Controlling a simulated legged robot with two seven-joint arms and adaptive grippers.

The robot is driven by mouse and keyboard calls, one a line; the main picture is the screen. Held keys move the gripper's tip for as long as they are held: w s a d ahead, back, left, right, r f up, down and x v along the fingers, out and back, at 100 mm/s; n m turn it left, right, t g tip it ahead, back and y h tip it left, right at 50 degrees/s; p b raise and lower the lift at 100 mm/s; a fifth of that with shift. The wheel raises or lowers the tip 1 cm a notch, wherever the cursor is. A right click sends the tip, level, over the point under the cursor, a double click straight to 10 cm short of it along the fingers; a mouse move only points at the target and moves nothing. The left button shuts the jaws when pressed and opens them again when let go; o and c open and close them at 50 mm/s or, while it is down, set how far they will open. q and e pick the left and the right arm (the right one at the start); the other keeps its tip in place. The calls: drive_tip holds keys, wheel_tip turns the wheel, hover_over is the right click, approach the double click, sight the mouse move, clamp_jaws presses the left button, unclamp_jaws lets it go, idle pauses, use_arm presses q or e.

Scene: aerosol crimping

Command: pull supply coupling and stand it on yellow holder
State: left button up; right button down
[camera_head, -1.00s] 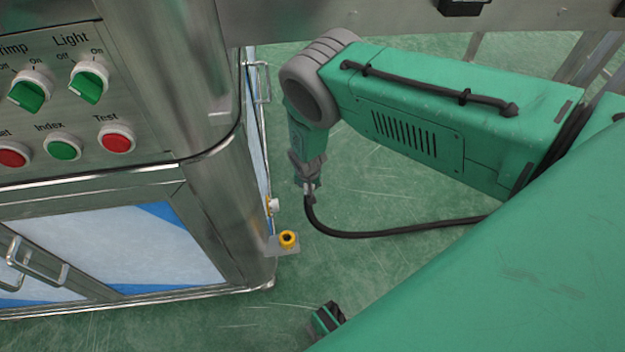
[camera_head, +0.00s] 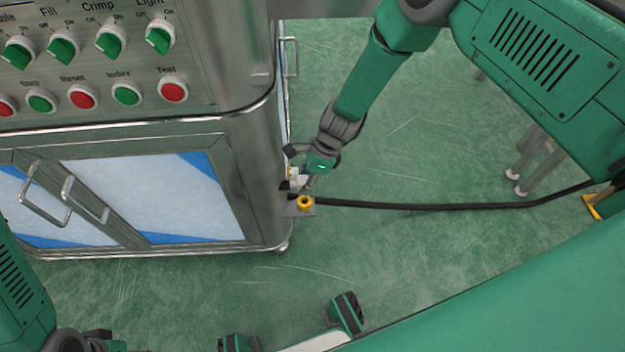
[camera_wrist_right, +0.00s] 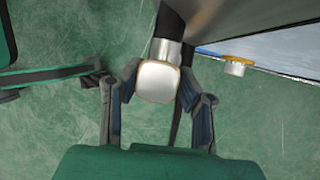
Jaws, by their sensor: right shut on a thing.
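My right gripper (camera_head: 303,165) is beside the cabinet's right edge, pointing down and left. Its fingers are shut on the supply coupling (camera_wrist_right: 157,82), a pale rounded block with a silver collar and black hose behind it in the right wrist view. In the head view the coupling (camera_head: 307,183) is small and partly covered by the gripper. The yellow holder (camera_head: 305,203) is a ring-like cup on a small grey bracket, just below the coupling; contact cannot be told.
The steel cabinet (camera_head: 190,130) with knobs and buttons fills the left. A white fitting with a yellow base (camera_wrist_right: 236,67) is on its side, apart from the held coupling. The black hose (camera_head: 430,207) runs right over open green floor.

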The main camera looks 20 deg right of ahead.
sight(301, 202)
drive_tip(key=shift+d+f+b, duration=0.15)
drive_tip(key=shift+f+b, duration=0.2)
drive_tip(key=shift+f, duration=0.2)
drive_tip(key=shift+f+b, duration=0.3)
drive_tip(key=shift+f, duration=0.1)
drive_tip(key=f+b, duration=0.3)
drive_tip(key=shift+a+f, duration=0.2)
drive_tip(key=shift+f, duration=0.05)
drive_tip(key=shift+d+f, duration=0.1)
drive_tip(key=shift+f, duration=0.1)
idle(0.7)
drive_tip(key=shift+f, duration=0.3)
idle(0.4)
drive_tip(key=shift+s+f, duration=0.1)
drive_tip(key=shift+f, duration=0.15)
idle(1.5)
drive_tip(key=shift+r, duration=0.25)
